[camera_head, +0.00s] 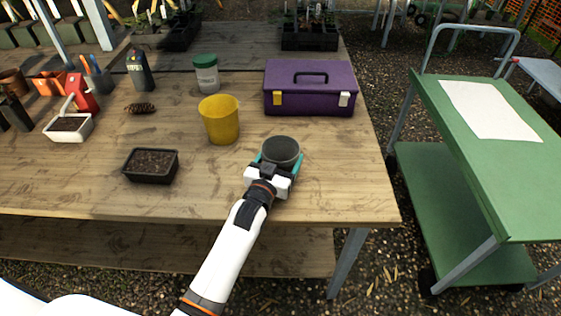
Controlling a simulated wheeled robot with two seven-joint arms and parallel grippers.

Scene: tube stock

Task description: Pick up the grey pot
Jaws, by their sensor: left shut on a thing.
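The grey pot (282,150) is a round, dark grey pot near the right front part of the wooden table. My left gripper (279,165) reaches it from the front, with its teal-edged fingers on either side of the pot. It is shut on the pot. The gripper hides the pot's lower front, so I cannot tell whether its base touches the table. My right gripper is not in view.
A yellow pot (220,122) stands just left of the grey pot. A purple toolbox (309,97) is behind it. A black soil tray (151,167) lies further left on the wooden table (330,198). A green cart (520,175) stands right, across a gap.

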